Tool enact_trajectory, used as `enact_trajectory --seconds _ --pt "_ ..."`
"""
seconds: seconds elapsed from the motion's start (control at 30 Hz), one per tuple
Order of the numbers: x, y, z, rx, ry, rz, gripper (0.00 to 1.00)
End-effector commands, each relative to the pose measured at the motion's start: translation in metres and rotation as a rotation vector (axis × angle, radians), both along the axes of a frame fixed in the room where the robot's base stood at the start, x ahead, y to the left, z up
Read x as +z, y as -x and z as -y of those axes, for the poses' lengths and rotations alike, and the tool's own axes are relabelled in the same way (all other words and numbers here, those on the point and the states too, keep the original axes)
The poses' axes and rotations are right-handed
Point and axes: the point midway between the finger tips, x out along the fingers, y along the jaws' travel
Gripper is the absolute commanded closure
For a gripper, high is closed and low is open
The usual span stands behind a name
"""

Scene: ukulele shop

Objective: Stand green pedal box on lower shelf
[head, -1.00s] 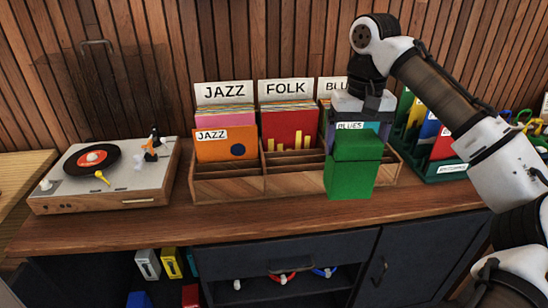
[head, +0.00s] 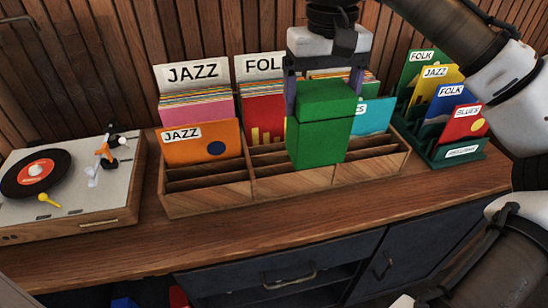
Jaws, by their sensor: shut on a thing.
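The green pedal box (head: 322,130) is upright in the head view, in front of the record crate's middle and right sections. My gripper (head: 325,85) is shut on its upper part from above, with one finger on each side. The box hides part of the crate and the records behind it; whether it touches the crate I cannot tell. The lower shelf of the dark cabinet (head: 215,290) under the counter shows only at the bottom edge, with the tops of a blue box (head: 125,302) and a red box (head: 178,297).
The wooden record crate (head: 210,200) stands on the counter (head: 140,240). A turntable (head: 60,190) with a small figurine is at left. A green rack (head: 460,155) of record sleeves is at right. The counter's front strip is clear.

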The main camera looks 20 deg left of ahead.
Motion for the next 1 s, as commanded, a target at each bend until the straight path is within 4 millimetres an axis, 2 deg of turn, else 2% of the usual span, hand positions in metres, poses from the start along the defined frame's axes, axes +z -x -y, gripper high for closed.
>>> enact_trajectory --seconds 0.5,0.6,0.87,1.0 --pt "-0.124 0.001 0.0 0.002 -0.003 -0.005 0.68" --pt "-0.14 0.001 0.0 0.001 -0.004 -0.003 0.68" --pt "-0.159 0.0 0.0 -0.001 -0.002 0.0 0.68" --pt "-0.178 0.0 0.001 -0.002 0.0 -0.001 0.68"
